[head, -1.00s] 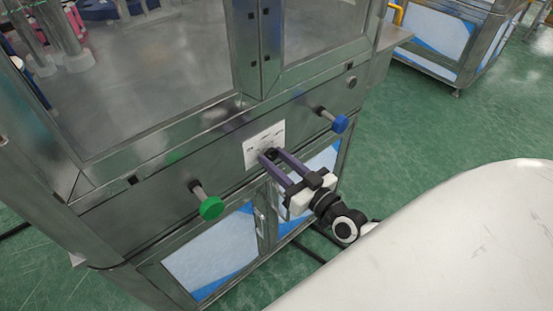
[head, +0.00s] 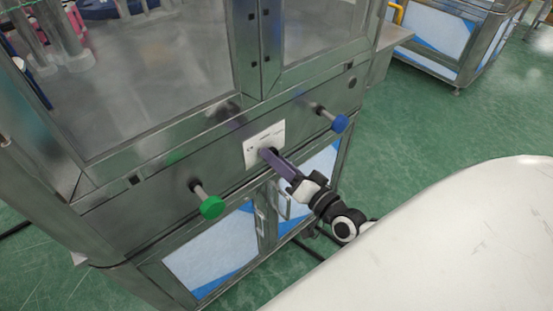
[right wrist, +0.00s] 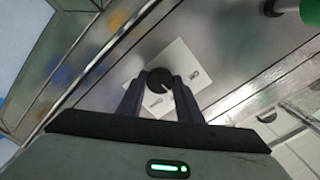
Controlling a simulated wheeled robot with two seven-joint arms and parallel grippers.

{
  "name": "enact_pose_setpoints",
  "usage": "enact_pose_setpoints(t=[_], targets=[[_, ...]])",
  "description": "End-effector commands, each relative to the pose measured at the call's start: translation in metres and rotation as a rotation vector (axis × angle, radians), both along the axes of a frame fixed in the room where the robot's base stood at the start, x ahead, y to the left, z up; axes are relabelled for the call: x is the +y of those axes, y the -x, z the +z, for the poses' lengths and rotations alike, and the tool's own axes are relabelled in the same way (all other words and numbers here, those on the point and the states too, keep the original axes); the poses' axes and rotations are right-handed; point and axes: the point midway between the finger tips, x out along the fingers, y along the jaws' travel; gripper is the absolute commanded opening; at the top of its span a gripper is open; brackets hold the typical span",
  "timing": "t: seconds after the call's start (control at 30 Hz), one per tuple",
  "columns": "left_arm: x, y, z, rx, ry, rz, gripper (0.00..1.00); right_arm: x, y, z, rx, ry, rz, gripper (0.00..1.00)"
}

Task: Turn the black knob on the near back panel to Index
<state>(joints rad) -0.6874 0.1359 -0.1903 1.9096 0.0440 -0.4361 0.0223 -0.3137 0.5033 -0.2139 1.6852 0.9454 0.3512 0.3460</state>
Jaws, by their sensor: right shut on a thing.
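The black knob (right wrist: 160,80) sits on a white label plate (right wrist: 190,62) on the metal back panel. In the right wrist view it is between my right gripper's fingertips (right wrist: 160,92), which are shut on it from both sides. A light pointer line shows on the knob's face. The plate has small printed marks, too small to read. In the head view the plate (head: 278,134) is partly visible and my right gripper (head: 268,154) reaches the panel there, with one finger seen in front of the other. It hides most of the knob. My left gripper is not in view.
A green knob on a stem (head: 211,206) sticks out left of the plate, and a blue one (head: 339,123) sticks out right of it. A glass-walled metal cabinet (head: 130,155) rises above. My white body surface (head: 450,250) fills the lower right.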

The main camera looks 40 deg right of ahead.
Motion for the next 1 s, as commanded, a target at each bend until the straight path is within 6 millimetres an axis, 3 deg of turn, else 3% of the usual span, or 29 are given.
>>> enact_pose_setpoints(t=[0.6, 0.63, 0.73, 1.0], targets=[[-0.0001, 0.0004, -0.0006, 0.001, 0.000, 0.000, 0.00, -0.0004, 0.0001, 0.0003, 0.002, -0.047, -0.002, 0.10], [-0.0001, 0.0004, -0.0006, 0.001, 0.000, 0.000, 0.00, -0.0005, 0.0001, 0.0004, 0.002, -0.047, -0.002, 0.34], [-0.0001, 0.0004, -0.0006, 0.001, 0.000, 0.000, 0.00, -0.0004, 0.0001, 0.0003, 0.003, -0.047, -0.001, 0.51], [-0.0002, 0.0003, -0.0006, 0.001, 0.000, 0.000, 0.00, -0.0002, 0.0003, 0.0000, 0.004, -0.047, 0.000, 0.51]])
